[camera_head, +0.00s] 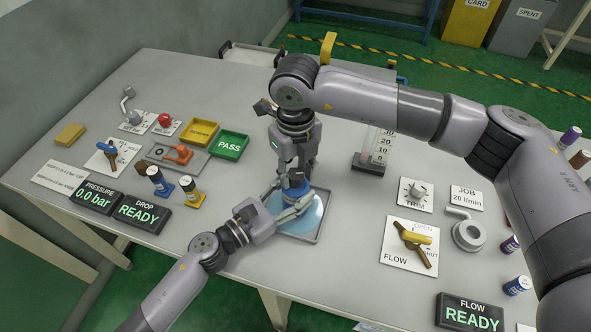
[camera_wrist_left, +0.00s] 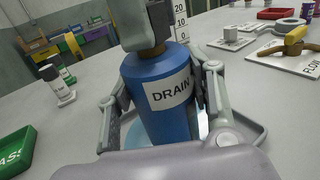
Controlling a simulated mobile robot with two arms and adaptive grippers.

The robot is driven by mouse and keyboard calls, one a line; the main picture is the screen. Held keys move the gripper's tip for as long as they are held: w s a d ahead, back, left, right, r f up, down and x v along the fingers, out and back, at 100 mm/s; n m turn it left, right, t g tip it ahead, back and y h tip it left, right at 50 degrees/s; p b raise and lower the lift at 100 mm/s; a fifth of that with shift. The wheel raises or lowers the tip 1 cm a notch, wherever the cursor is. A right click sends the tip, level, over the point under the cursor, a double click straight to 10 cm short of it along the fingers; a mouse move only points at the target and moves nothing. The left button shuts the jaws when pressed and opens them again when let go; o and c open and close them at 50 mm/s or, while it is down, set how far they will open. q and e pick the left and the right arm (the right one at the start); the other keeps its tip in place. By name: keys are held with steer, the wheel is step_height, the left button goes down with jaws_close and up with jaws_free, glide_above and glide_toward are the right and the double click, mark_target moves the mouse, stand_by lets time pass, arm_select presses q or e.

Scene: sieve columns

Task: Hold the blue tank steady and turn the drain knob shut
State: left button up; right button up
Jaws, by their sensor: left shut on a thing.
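The blue tank (camera_wrist_left: 155,88), with a white DRAIN label, stands upright in the left wrist view. It shows only partly in the head view (camera_head: 296,184), below my right gripper. My left gripper (camera_head: 292,208) is shut on the tank low down, with a finger on each side in the left wrist view (camera_wrist_left: 160,112). My right gripper (camera_head: 294,172) points down over the tank's top, and its grey end part (camera_wrist_left: 143,28) covers the top in the left wrist view. The drain knob is hidden there, and whether the right fingers grip it cannot be told.
The tank stands at a light-blue round patch (camera_head: 312,217) in a shallow grey tray (camera_head: 318,236). A scaled gauge column (camera_head: 372,155) stands close behind right. The FLOW valve (camera_head: 413,238) is right, the green PASS tray (camera_head: 231,144) left. Table between tray and FLOW plate is clear.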

mark_target(295, 174)
steer(key=shift+o, duration=1)
step_height(295, 174, up, 12)
arm_select(q)
steer(key=o, duration=1.6)
